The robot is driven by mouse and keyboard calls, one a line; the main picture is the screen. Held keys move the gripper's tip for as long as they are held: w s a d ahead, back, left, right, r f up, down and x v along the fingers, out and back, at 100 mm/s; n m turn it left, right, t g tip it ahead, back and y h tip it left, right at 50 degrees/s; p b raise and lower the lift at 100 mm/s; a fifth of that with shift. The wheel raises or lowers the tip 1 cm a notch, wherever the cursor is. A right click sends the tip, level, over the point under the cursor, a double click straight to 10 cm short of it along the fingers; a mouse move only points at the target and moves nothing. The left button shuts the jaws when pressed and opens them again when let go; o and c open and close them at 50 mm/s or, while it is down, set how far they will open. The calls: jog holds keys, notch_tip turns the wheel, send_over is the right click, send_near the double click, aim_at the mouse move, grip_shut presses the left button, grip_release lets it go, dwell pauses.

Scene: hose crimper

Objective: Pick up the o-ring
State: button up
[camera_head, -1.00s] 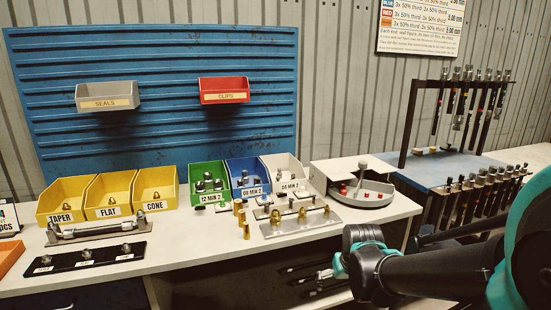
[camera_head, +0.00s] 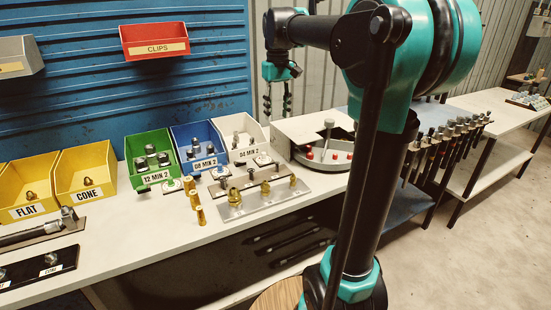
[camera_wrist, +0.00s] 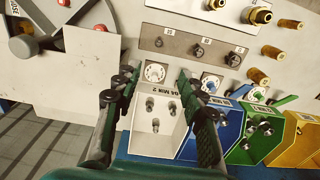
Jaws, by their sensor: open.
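No o-ring can be told for certain. Small pale squares with round ring-like marks lie in front of the bins; one (camera_wrist: 155,72) shows between my fingertips in the wrist view, in front of the white bin (camera_wrist: 146,139). Another (camera_wrist: 210,83) lies in front of the blue bin (camera_wrist: 203,125). My gripper (camera_wrist: 157,76) is open and empty, pointing down above the white bin's front edge. In the head view my gripper (camera_head: 277,101) hangs above and to the right of the white bin (camera_head: 245,154).
A metal plate with fittings (camera_head: 264,198) and brass fittings (camera_head: 197,206) stand near the bench front. Green (camera_head: 155,178) and yellow bins (camera_head: 89,194) stand left.

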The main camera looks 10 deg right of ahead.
aim_at(277, 164)
notch_tip(277, 164, down, 17)
jog(key=shift+w, duration=0.1)
dwell(0.7)
jog(key=shift+f, duration=0.25)
dwell(0.5)
jog(key=shift+c, duration=0.6)
jog(key=c, duration=0.6)
